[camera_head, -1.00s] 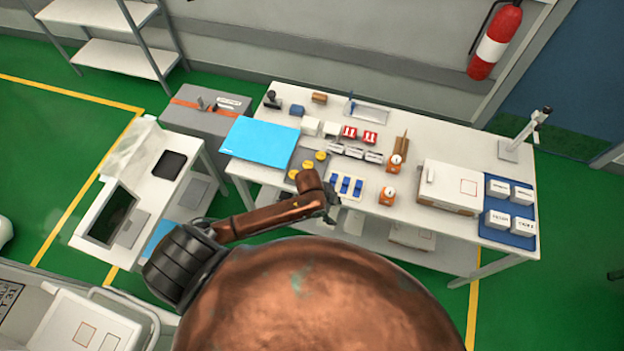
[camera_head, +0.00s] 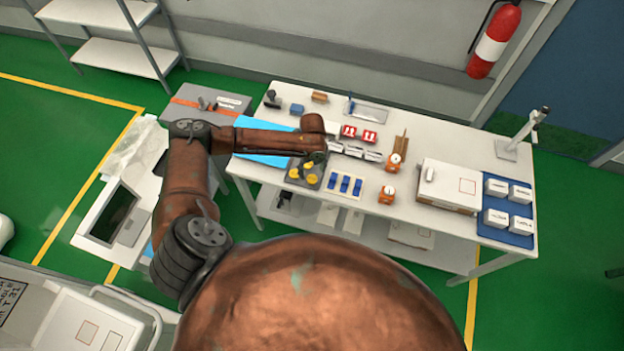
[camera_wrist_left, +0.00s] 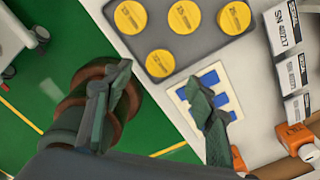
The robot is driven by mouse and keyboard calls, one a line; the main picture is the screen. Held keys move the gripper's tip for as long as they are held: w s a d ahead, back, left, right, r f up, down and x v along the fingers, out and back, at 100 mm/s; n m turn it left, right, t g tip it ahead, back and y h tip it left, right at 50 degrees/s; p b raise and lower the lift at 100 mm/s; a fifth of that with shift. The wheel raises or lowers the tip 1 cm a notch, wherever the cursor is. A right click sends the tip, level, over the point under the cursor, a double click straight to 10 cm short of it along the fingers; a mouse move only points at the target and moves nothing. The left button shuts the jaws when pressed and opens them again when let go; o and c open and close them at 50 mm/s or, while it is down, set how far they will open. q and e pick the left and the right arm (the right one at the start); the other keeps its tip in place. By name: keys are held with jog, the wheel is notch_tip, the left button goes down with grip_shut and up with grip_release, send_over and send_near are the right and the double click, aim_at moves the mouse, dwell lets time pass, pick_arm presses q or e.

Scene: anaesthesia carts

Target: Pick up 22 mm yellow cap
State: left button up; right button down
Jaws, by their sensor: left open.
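Several round yellow caps sit on a dark grey tray (camera_wrist_left: 205,45) on the table. In the left wrist view one cap (camera_wrist_left: 160,63) is nearest my fingers, with a row of others behind it: a left cap (camera_wrist_left: 130,17), a middle cap (camera_wrist_left: 184,16) and a right cap (camera_wrist_left: 234,17). Their printed sizes are too small to read surely, so I cannot tell which is 22 mm. My left gripper (camera_wrist_left: 158,78) is open and empty, its fingers pointing toward the tray. In the head view the left gripper (camera_head: 314,160) hangs over the tray, partly hiding the caps. My right gripper is out of view.
A white holder with blue pieces (camera_head: 345,185) lies right of the tray. Orange-based gauges (camera_head: 388,194) and labelled boxes (camera_head: 355,152) stand farther right. A blue sheet (camera_head: 262,161) lies left, partly under my arm. A large white box (camera_head: 448,188) is at the right.

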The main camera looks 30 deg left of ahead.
aim_at(312, 179)
pick_arm(q)
notch_tip(312, 179, down, 5)
jog(key=shift+f+p, duration=0.15)
jog(key=shift+p, duration=0.3)
jog(key=c, duration=0.9)
